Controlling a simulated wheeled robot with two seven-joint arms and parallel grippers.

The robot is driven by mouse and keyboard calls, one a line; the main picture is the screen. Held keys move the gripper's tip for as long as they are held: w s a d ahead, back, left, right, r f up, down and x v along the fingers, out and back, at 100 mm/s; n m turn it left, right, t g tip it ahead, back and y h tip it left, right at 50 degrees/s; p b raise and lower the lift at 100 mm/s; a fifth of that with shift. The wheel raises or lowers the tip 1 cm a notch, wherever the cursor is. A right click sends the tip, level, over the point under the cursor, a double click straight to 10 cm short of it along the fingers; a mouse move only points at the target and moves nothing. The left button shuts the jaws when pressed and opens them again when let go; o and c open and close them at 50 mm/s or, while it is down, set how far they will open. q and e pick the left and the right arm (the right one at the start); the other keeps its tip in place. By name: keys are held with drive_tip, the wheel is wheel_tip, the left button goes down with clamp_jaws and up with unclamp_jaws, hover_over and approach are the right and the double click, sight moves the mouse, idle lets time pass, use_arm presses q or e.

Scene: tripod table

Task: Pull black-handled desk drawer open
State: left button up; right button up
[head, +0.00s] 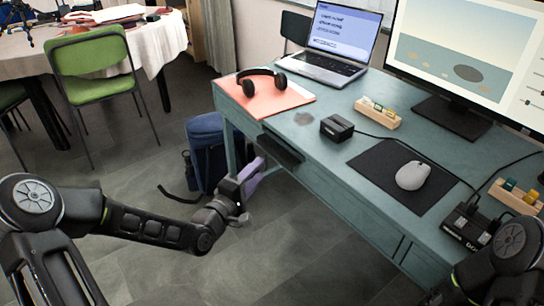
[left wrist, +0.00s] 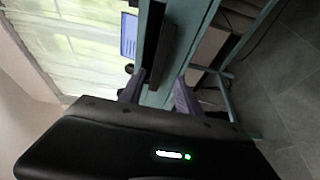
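The teal desk (head: 330,165) stands at the right of the head view. A long black handle (head: 282,150) runs along its front, under the left part of the top. The drawer front shows little, and I see no clear gap around it. My left gripper (head: 254,172) is just in front of the desk, left of and a little below the handle. In the left wrist view its two fingers (left wrist: 159,93) are apart with nothing held, and the black handle (left wrist: 160,48) lies ahead, roughly in line with the gap. Contact does not show. My right gripper is out of view.
A dark blue backpack (head: 206,150) stands on the floor close behind my left gripper. Headphones (head: 262,80), a laptop (head: 330,55), a monitor (head: 470,60) and a mouse (head: 412,175) are on the desk. A green chair (head: 95,70) stands back left. The floor before the desk is clear.

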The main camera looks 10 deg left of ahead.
sight(273, 156)
use_arm(q)
drive_tip(key=shift+b+x, duration=0.6)
drive_tip(key=shift+x, duration=3.25)
clamp_jaws()
drive_tip(key=shift+f, duration=0.1)
drive_tip(key=shift+s+f, duration=0.1)
drive_tip(key=shift+f, duration=0.05)
